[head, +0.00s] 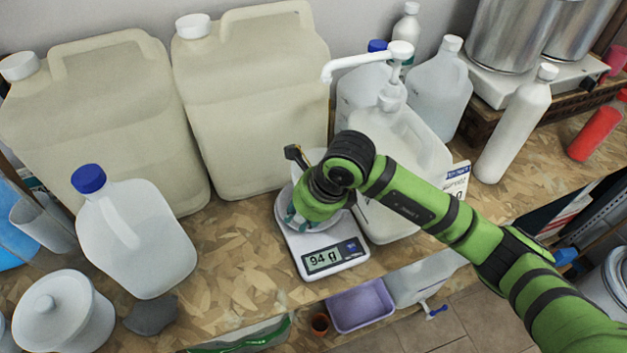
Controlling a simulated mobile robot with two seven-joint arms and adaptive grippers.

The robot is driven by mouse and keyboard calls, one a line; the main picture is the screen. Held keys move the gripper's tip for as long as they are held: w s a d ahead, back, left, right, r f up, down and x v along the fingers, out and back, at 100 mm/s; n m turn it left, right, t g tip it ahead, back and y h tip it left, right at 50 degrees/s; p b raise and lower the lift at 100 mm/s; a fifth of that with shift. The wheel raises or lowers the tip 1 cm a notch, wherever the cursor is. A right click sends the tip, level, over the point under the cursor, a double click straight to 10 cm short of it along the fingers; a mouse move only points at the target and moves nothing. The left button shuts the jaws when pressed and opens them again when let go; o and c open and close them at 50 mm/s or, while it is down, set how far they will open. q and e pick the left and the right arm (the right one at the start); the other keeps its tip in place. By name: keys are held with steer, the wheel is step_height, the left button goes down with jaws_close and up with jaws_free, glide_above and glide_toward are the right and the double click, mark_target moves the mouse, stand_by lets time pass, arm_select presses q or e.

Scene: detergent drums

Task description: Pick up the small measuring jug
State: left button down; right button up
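My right arm reaches in from the right, and its gripper (303,190) is over the pan of a white kitchen scale (337,258) reading 94 g. One dark finger with a yellowish part sticks up at the gripper's far left side. A pale, translucent rim (314,157) shows just behind the wrist; it may be the small measuring jug, but my wrist and gripper hide most of it. I cannot tell whether the fingers touch it or how far apart they are. My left gripper is not in view.
Two large beige canisters (250,100) stand behind the scale. A pump-top container (400,215) is close on the right, under my forearm. A blue-capped jug (137,240) and a lidded white tub (62,312) stand left. A purple tray (361,305) is below the front edge.

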steer(key=shift+x, duration=0.75)
jaws_close()
steer(key=shift+r, duration=0.1)
